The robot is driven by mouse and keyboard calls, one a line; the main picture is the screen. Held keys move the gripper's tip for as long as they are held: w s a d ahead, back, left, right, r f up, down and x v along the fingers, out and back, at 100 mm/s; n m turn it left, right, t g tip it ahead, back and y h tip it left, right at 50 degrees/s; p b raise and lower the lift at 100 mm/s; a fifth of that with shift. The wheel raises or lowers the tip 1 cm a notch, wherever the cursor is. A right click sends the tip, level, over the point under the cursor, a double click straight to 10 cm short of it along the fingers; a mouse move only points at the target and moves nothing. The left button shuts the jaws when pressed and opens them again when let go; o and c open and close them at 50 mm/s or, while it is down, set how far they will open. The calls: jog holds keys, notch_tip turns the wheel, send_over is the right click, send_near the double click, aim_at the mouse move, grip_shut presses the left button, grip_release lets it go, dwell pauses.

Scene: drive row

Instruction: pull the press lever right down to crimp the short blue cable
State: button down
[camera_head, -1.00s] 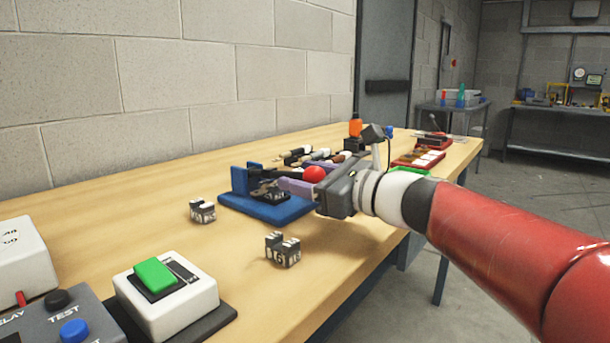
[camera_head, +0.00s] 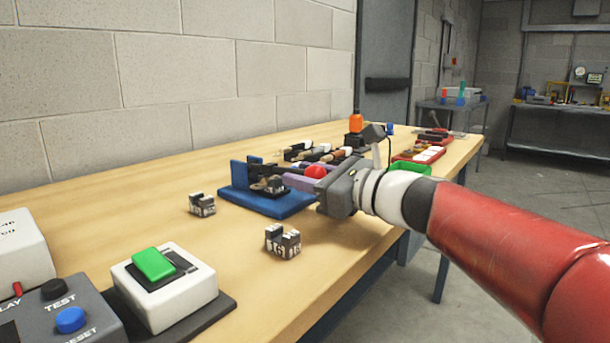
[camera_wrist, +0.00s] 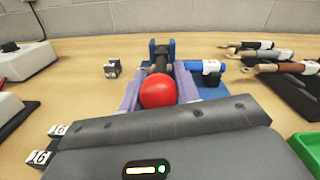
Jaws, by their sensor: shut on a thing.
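The blue press (camera_head: 258,206) stands on the bench, with a blue upright at its left end. Its dark lever ends in a red ball knob (camera_head: 316,171), which also shows in the wrist view (camera_wrist: 158,91). My gripper (camera_head: 305,180) is shut on the red knob, with a pale purple finger on each side of it. In the wrist view the lever runs from the knob back to the blue upright. A short blue cable (camera_wrist: 185,65) with a white label lies at the right of the press there. Its inner end is hidden by my finger.
Small dark numbered blocks (camera_head: 202,205) (camera_head: 283,242) stand left of and in front of the press. A box with a green button (camera_head: 153,263) and a grey test box (camera_head: 55,312) are at the near left. Several cables (camera_wrist: 265,55) lie beyond the press, near a green tray (camera_head: 410,168).

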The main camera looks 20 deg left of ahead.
jog(key=shift+f, duration=0.9)
jog(key=c, duration=1.1)
grip_release()
jog(key=shift+o, duration=0.2)
jog(key=shift+r, duration=0.1)
jog(key=shift+d, duration=0.1)
jog(key=v, duration=0.7)
jog(key=shift+s+d, duration=0.15)
jog(key=shift+d, duration=0.15)
